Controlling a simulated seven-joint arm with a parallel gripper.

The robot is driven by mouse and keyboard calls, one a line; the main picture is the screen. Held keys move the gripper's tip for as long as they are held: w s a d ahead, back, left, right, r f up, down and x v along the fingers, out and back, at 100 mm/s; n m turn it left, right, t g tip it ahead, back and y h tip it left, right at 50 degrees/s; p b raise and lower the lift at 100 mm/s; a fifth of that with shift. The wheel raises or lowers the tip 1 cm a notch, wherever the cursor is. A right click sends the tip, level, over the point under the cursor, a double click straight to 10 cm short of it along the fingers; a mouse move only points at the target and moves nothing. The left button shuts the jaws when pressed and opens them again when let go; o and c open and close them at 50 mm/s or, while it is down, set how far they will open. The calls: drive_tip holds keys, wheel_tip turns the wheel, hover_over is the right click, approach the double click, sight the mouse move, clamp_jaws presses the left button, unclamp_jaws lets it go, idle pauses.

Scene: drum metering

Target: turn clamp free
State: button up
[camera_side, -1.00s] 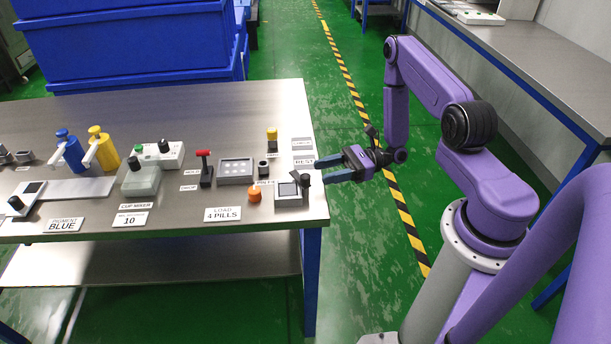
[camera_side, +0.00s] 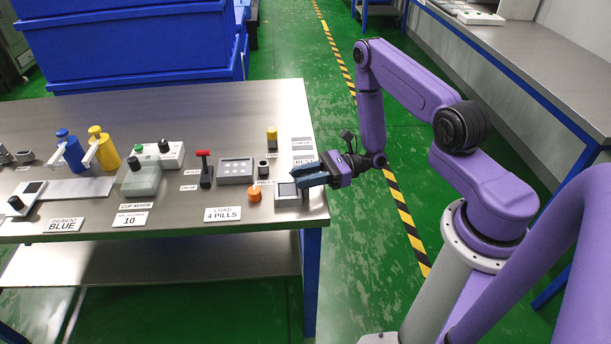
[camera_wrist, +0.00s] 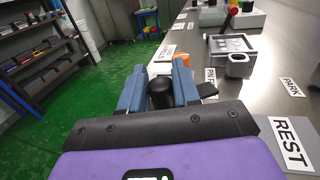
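The clamp (camera_side: 288,200), a small grey block unit with a pale square top, sits at the right front corner of the steel table. Its black knob (camera_wrist: 160,94) stands upright between my fingers in the wrist view; in the side view my fingers cover it. My gripper (camera_wrist: 159,88) has its two blue fingers on either side of the knob, parted, with narrow gaps appearing to remain. In the side view my gripper (camera_side: 300,181) reaches in from the right, low over the clamp.
An orange knob (camera_side: 254,194) stands just left of the clamp. A yellow-topped post (camera_side: 271,138) stands behind. The table's right edge is near; open floor lies beyond.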

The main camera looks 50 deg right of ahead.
drive_tip(key=shift+m+t, duration=0.3)
drive_tip(key=shift+t, duration=0.1)
drive_tip(key=m+t+h, duration=0.2)
drive_tip(key=t+h, duration=0.1)
drive_tip(key=shift+m, duration=0.3)
drive_tip(key=shift+m+t+h, duration=1.3)
drive_tip(key=shift+h, duration=0.4)
drive_tip(key=o, duration=0.9)
drive_tip(key=shift+v, duration=8.75)
drive_tip(key=shift+a, duration=0.15)
